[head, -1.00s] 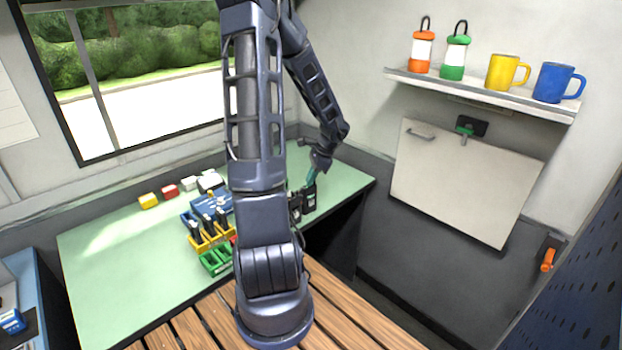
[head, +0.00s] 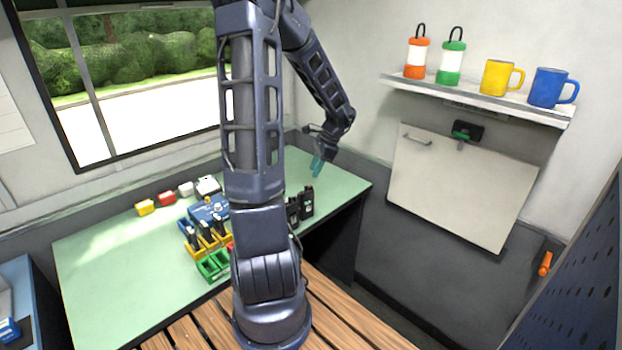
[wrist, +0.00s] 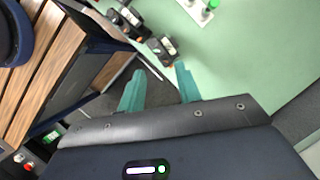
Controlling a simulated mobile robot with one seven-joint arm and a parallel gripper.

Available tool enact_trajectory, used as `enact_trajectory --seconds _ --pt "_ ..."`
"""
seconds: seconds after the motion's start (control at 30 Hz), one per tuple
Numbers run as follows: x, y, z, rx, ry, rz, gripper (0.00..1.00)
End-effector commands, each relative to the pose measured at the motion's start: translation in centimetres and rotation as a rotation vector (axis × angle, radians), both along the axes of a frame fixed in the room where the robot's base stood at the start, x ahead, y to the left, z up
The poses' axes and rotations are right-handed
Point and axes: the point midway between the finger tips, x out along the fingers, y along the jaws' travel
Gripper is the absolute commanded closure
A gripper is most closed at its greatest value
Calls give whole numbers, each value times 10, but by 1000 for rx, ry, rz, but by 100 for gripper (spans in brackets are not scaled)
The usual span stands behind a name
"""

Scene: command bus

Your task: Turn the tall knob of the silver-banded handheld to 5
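Two dark handhelds stand together at the right edge of the green table; the right one (head: 307,202) is nearer my gripper and the other (head: 292,211) is partly hidden by my arm. Both also show in the wrist view, one just beyond the fingertips (wrist: 163,48) and one farther left (wrist: 127,18). I cannot tell which has the silver band, nor read a knob setting. My gripper (head: 317,165) has teal fingers, spread apart and empty in the wrist view (wrist: 158,82). It is above and behind the right handheld, apart from it.
Blue, yellow and green bins (head: 213,264) hold more dark handhelds left of my arm. A blue case (head: 208,208) and small yellow, red and white blocks lie behind them. The table's left part (head: 110,260) is clear. A shelf (head: 480,97) with lanterns and mugs hangs at right.

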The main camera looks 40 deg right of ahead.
Motion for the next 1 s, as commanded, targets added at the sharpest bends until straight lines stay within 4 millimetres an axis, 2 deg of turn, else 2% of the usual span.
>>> enact_trajectory --seconds 0.1,0.3,1.0 --pt "-4 -6 16 -1 0 0 66" --pt "-8 -10 31 1 1 -1 66" --pt "-6 -8 35 -1 -3 11 66"
